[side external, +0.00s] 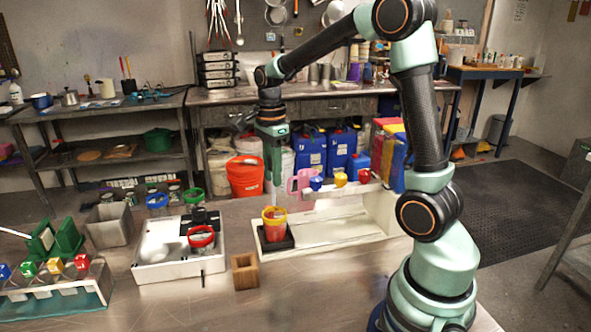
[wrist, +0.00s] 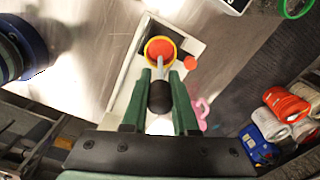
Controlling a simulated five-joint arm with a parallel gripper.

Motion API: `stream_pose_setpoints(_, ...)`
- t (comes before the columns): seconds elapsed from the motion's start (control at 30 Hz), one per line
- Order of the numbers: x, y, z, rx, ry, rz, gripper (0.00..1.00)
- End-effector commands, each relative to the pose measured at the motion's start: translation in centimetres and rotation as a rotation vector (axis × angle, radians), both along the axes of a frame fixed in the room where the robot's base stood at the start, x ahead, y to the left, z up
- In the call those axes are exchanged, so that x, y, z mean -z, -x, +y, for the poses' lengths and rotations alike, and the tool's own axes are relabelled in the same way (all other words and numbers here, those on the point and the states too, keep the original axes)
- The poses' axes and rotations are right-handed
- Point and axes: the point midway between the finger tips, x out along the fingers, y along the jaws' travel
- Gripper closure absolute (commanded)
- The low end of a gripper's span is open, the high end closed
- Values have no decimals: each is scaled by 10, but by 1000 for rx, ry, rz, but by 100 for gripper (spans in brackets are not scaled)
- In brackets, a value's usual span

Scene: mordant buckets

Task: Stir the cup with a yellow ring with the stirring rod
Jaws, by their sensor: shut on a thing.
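The cup with a yellow ring (side external: 275,226) stands upright on a black square pad (side external: 288,242) at the left end of a white tray. It holds something orange-red, and its ring shows in the wrist view (wrist: 147,50). My gripper (side external: 273,180) is above this cup, pointing down. It is shut on the dark knob of the stirring rod (wrist: 160,97). The thin rod reaches down to the cup's mouth, and in the wrist view its lower end appears inside the ring. How deep the tip sits is hidden.
The white tray (side external: 340,235) has a back ledge with small blue, yellow and red items. A cup with a red ring (side external: 201,238) stands on a white device at left. A wooden block (side external: 245,271) is in front. Blue- and green-ringed cups and a grey bin (side external: 109,226) stand farther left.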

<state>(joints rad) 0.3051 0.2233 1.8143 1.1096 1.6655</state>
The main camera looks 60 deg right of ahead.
Motion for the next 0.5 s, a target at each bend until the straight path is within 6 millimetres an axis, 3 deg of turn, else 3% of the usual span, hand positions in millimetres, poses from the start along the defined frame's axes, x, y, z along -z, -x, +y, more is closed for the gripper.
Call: stream_pose_setpoints(0.5, 33, 0, 0, 0, 0, 1, 100)
